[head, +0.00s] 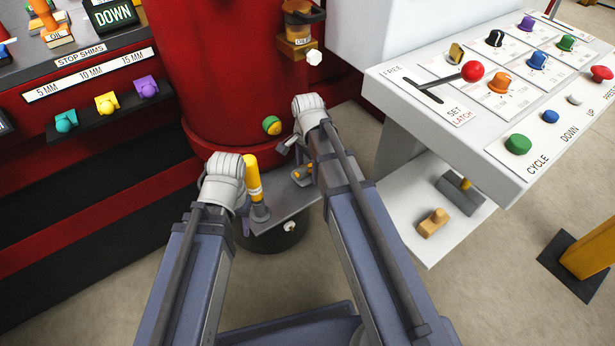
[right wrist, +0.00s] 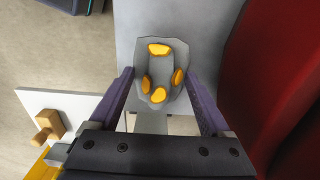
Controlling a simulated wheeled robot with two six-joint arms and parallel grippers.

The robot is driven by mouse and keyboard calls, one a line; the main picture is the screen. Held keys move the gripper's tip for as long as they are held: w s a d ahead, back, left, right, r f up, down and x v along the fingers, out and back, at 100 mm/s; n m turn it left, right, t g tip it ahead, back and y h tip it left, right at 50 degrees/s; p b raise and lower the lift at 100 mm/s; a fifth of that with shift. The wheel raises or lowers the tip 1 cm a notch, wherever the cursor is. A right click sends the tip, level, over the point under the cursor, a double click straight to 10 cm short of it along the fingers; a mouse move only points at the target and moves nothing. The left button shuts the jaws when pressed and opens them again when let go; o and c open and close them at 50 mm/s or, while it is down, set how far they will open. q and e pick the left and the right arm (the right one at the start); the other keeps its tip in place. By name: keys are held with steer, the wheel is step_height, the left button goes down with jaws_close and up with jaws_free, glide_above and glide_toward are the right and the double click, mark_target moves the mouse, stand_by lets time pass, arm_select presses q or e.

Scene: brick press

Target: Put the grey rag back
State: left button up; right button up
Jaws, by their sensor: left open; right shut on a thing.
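The grey rag (right wrist: 162,68), with several yellow-orange patches, lies between the purple fingers of my right gripper (right wrist: 160,100) in the right wrist view. My right gripper is shut on it. In the head view my right gripper (head: 304,160) is over the grey shelf (head: 290,207) at the foot of the red column, and the rag is mostly hidden there, with an orange bit showing. I cannot tell whether the rag touches the shelf. My left gripper (head: 243,198) is open beside a yellow-handled tool (head: 253,178) standing upright at the shelf's left side.
The red column (head: 225,60) rises behind the shelf. A white control panel (head: 420,100) with knobs and a red-balled lever is at the right. Below it a white ledge (head: 430,240) holds a wooden-handled stamp (head: 433,222) and a grey block (head: 460,195). Shims (head: 106,103) sit on a left rack.

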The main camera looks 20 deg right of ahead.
mark_target(307, 174)
step_height(307, 174, down, 4)
steer(key=b, duration=0.3)
steer(key=shift+r, duration=0.35)
steer(key=o, duration=1)
